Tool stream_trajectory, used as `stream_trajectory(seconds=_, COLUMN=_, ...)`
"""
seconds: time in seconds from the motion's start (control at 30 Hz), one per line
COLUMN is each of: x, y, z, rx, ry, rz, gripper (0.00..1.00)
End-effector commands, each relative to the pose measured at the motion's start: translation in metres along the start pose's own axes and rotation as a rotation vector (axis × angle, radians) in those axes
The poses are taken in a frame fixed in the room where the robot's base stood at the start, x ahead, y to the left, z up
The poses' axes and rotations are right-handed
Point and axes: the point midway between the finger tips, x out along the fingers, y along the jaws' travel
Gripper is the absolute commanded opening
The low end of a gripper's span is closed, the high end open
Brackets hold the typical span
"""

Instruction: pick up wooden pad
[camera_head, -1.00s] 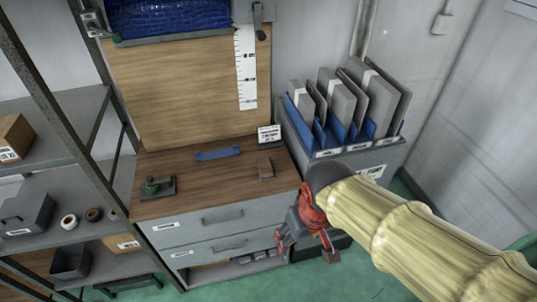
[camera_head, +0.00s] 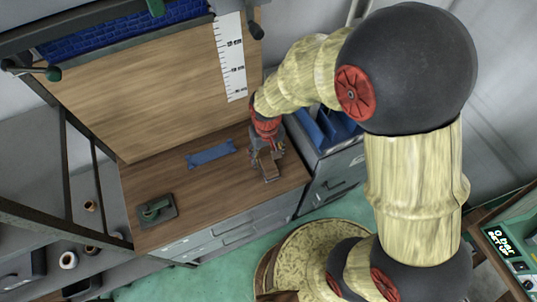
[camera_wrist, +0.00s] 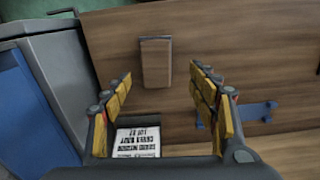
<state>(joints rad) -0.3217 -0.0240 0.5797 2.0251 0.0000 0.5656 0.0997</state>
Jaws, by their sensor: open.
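The wooden pad is a small brown block with a grey end. It lies on the wooden worktop near its right side. In the wrist view the wooden pad (camera_wrist: 155,65) lies ahead of my gripper (camera_wrist: 160,78), between the lines of its two fingers. The fingers are spread with yellow-brown pads and nothing between them. In the head view my gripper (camera_head: 268,170) is over the right part of the worktop, right at the wooden pad, and mostly hides it. I cannot tell the exact height gap.
A blue bracket (camera_head: 211,154) lies left of my gripper on the worktop (camera_head: 190,180).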

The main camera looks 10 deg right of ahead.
Motion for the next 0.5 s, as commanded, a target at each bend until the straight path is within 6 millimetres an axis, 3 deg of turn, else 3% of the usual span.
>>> stream_trajectory(seconds=0.5, x=0.057, y=0.008, z=-0.004, rx=0.007, ry=0.000, rz=0.000, gripper=0.59)
